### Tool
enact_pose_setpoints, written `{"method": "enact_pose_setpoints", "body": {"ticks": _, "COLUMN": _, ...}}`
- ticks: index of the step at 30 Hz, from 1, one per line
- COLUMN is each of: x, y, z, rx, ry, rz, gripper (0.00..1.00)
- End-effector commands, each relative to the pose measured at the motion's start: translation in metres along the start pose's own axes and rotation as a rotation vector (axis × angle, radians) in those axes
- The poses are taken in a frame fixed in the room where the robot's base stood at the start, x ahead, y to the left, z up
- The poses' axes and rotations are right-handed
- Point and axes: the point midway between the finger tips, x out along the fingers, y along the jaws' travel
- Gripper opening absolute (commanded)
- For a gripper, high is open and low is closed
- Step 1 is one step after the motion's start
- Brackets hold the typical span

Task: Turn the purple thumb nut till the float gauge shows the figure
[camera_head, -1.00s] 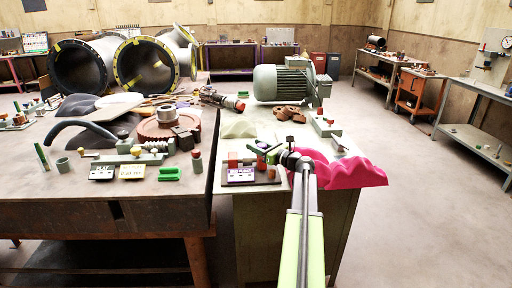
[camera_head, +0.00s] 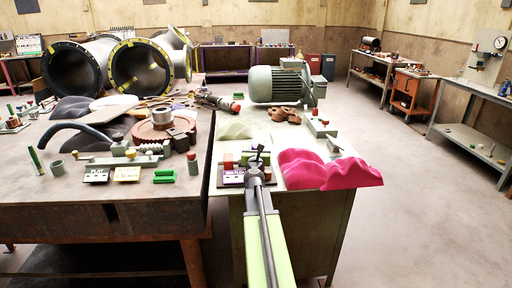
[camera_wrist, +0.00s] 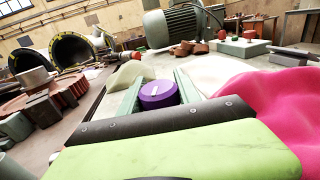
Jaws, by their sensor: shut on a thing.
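In the wrist view the purple thumb nut (camera_wrist: 158,95), round with a pale mark on top, sits between the two green fingers of my gripper (camera_wrist: 157,84). The gripper is shut on it. In the head view my gripper (camera_head: 257,156) is at the small fixture near the front of the grey bench, and my arm hides most of that fixture.
A bright pink wavy mound (camera_head: 328,170) lies close to the right of my arm. A green motor (camera_head: 276,85) and brown cast parts (camera_head: 284,114) stand behind. The dark table (camera_head: 60,208) at left holds a red gear (camera_head: 158,131). Open floor lies at right.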

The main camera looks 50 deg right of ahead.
Motion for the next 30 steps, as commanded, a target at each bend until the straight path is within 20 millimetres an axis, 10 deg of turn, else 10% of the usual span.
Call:
{"method": "enact_pose_setpoints", "body": {"ticks": 29, "x": -0.0014, "y": -0.0083, "z": -0.0009, "rx": 0.0, "ry": 0.001, "rz": -0.22, "gripper": 0.0}}
{"method": "enact_pose_setpoints", "body": {"ticks": 30, "x": -0.0014, "y": -0.0083, "z": -0.0009, "rx": 0.0, "ry": 0.001, "rz": -0.22, "gripper": 0.43}}
